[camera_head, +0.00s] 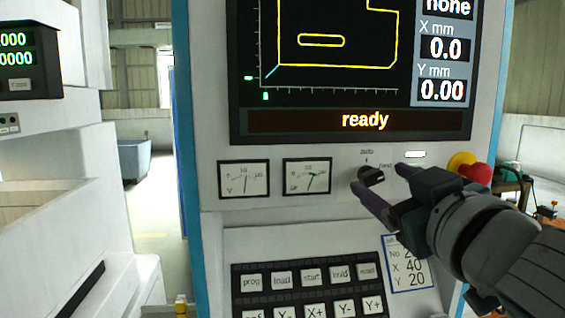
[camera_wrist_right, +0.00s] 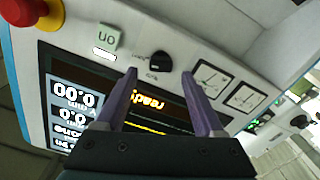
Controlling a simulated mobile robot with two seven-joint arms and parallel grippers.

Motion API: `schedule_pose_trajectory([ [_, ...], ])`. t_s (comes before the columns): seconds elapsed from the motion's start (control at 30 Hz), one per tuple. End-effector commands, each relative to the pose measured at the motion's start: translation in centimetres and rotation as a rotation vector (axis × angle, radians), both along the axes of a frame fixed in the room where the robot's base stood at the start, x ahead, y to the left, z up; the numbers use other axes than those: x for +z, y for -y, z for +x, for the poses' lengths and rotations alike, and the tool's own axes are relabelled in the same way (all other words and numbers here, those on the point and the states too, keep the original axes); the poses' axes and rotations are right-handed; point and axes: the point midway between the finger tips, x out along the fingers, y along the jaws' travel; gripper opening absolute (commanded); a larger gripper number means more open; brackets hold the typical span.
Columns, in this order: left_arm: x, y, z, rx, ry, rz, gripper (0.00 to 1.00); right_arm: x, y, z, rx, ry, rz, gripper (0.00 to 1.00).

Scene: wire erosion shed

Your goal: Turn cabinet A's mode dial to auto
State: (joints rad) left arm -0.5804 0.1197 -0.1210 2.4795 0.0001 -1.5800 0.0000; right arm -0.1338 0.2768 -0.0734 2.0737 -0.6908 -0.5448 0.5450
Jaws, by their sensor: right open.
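The mode dial (camera_head: 371,176) is a small black knob on the cabinet's white front panel (camera_head: 340,212), below the screen. One label above it seems to read "auto", another at its upper right "hand". I cannot tell exactly which way its pointer faces. In the right wrist view the dial (camera_wrist_right: 159,61) shows just beyond the fingertips. My right gripper (camera_head: 378,178) is open, its two purple fingers reaching toward the dial from the right. The wrist view shows nothing between the fingers (camera_wrist_right: 146,74); they appear short of the knob. No cabinet letter is legible. My left gripper is out of view.
The screen (camera_head: 357,121) reads "ready". A red mushroom button (camera_head: 475,175) on a yellow base sits right of the dial, partly behind my right arm. Two gauges (camera_head: 306,176) are left of it. A keypad (camera_head: 312,277) and a number card (camera_head: 409,270) lie below.

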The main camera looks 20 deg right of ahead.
Motion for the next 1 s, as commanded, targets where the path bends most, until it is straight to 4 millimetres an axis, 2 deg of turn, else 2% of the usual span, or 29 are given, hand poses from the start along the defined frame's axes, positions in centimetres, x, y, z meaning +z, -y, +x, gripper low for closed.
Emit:
schedule_pose_trajectory([
  [0.2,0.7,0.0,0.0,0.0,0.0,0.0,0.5,0.1,0.5,2.3,0.001,-0.001,-0.001,0.7],
  [0.57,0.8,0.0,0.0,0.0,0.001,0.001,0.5,-0.1,0.7,2.8,0.001,-0.001,0.0,0.7],
  [1.0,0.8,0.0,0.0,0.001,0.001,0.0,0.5,-0.1,0.7,2.8,0.0,-0.002,0.001,0.23],
])
